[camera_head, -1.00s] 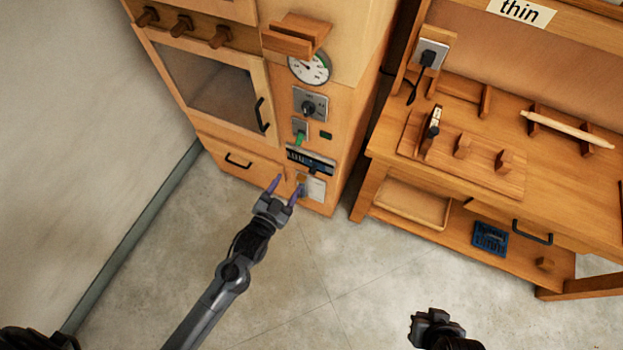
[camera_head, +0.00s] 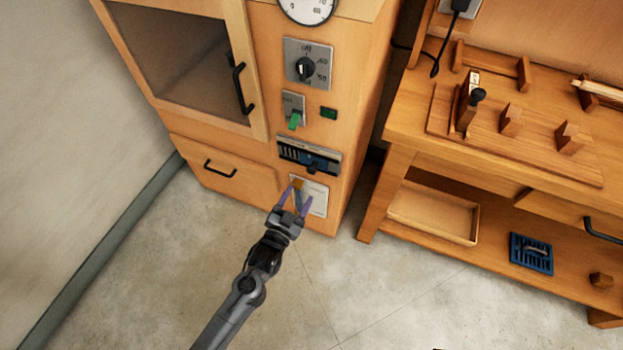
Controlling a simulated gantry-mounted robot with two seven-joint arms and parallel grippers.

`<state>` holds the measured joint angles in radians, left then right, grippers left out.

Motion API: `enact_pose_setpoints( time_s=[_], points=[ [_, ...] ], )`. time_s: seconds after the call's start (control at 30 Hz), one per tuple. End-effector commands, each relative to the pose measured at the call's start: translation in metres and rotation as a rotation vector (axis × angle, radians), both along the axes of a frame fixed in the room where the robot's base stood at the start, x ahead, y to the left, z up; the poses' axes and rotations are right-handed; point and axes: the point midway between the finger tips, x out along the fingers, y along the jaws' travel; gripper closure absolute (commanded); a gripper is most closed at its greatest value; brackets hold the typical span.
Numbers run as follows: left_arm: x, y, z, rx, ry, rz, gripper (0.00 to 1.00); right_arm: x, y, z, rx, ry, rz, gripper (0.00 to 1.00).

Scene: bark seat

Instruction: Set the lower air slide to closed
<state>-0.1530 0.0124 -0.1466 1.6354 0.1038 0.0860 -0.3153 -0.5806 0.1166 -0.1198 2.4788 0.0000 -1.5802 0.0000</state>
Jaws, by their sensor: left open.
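The lower air slide (camera_head: 309,156) is a dark plate with a row of slots at its left end and a small dark knob (camera_head: 312,167) near its middle. It sits low on the front of the wooden cabinet (camera_head: 345,120). My left gripper (camera_head: 298,193) is open and empty, just below the slide, with its purple fingers pointing up in front of a pale label (camera_head: 316,197). I cannot tell whether the fingers touch the cabinet. My right gripper is out of view.
Above the slide are a green switch (camera_head: 295,121), a rotary dial (camera_head: 306,68) and a gauge (camera_head: 307,8). A drawer (camera_head: 222,168) lies to the left. A wooden workbench (camera_head: 410,125) stands to the right. The floor in front is clear.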

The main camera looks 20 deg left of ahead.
Motion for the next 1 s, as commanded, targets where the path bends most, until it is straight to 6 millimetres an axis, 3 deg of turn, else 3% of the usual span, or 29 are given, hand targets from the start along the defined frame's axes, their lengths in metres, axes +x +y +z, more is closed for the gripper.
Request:
enact_pose_setpoints(
  time_s=[0.27,0.7,1.0],
  points=[
    [0.025,-0.001,-0.004,0.001,-0.005,0.0,0.42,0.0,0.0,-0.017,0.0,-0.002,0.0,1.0],
    [0.092,-0.003,-0.005,0.0,-0.005,0.0,0.42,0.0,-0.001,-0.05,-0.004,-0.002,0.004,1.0],
    [0.108,-0.004,-0.003,0.001,-0.002,0.0,0.42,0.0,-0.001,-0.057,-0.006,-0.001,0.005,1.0]
  ],
)
